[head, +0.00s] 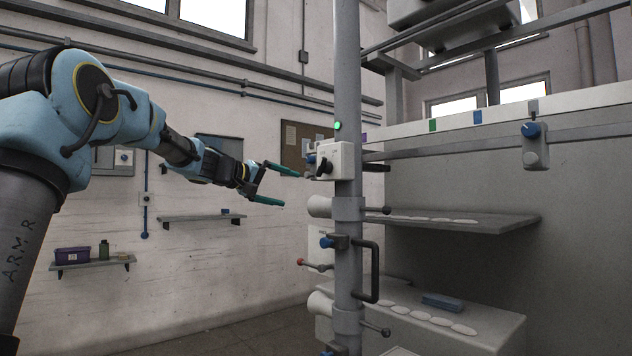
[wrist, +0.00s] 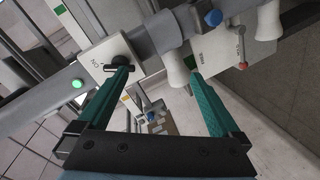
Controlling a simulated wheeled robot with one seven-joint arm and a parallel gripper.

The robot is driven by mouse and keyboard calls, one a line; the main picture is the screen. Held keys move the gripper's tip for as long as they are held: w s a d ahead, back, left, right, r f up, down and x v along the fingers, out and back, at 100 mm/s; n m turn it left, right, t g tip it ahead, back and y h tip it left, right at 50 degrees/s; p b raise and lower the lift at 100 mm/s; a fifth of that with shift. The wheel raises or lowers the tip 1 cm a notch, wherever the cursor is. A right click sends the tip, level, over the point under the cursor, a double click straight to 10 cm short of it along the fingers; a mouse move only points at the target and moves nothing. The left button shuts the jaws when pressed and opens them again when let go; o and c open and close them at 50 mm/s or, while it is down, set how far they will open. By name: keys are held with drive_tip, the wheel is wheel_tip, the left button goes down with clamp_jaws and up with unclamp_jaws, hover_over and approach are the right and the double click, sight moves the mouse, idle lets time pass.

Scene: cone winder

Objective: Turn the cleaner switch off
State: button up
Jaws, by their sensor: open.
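The cleaner switch is a white box (head: 335,160) with a black rotary knob (head: 324,166) on the grey post. In the wrist view the box (wrist: 103,62) carries an "ON" label, and its knob (wrist: 121,62) shows just past one fingertip. A green lamp (head: 338,126) glows above the box; it also shows in the wrist view (wrist: 77,84). My gripper (head: 291,187) is open and empty, left of the box. In the wrist view my gripper (wrist: 160,78) has one teal finger overlapping the knob's edge; I cannot tell if they touch.
White cones (wrist: 176,68) and a red-tipped lever (head: 301,262) sit lower on the post (head: 347,80). A bent black handle (head: 374,270) juts right. A blue-knobbed box (head: 534,145) hangs on the machine rail. Space left of the post is open.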

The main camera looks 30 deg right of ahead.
sight(319, 166)
wheel_tip(319, 166, up, 6)
drive_tip(key=d+h, duration=0.2)
drive_tip(key=p+x, duration=0.2)
drive_tip(key=x, duration=0.1)
drive_tip(key=p+x, duration=0.2)
drive_tip(key=x, duration=0.2)
drive_tip(key=p+x, duration=0.2)
drive_tip(key=x, duration=0.1)
drive_tip(key=shift+w+d+r, duration=0.25)
drive_tip(key=shift+r, duration=0.15)
drive_tip(key=shift+c, duration=0.4)
drive_tip(key=c, duration=1.1)
drive_tip(key=shift+c, duration=0.2)
